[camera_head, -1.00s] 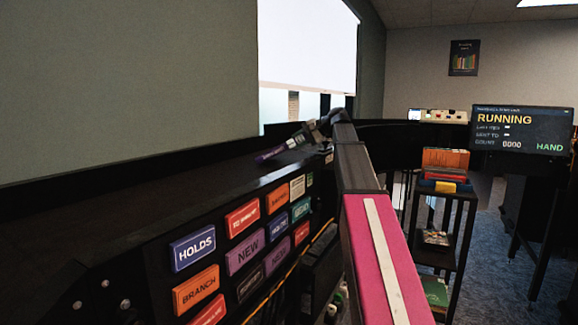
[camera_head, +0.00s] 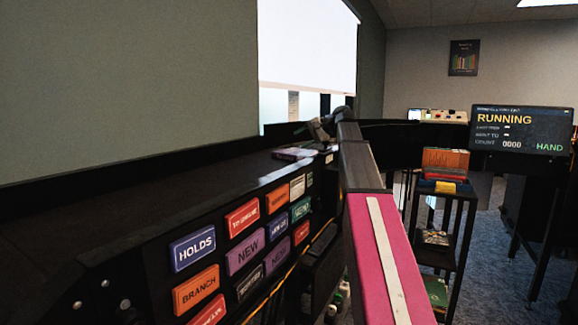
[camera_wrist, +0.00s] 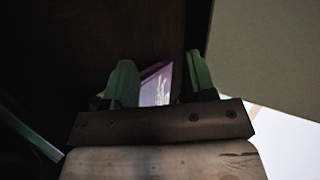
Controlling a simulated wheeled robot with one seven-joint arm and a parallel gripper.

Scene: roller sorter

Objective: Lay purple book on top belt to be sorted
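The purple book (camera_head: 293,153) lies about flat on the dark top belt (camera_head: 150,210), near its far end. Its pale page edge faces me. My gripper (camera_head: 312,130) is just above and to the right of the book in the head view. In the wrist view, the two green fingers of my gripper (camera_wrist: 162,82) are spread apart. The purple book (camera_wrist: 158,88) shows between and beyond them, partly hidden by the left finger. A dark gap separates it from the right finger.
Coloured sort labels (camera_head: 245,252) line the front of the sorter below the belt. A cart (camera_head: 455,192) with books stands to the right. A screen (camera_head: 522,130) reads RUNNING. The belt's near part is clear.

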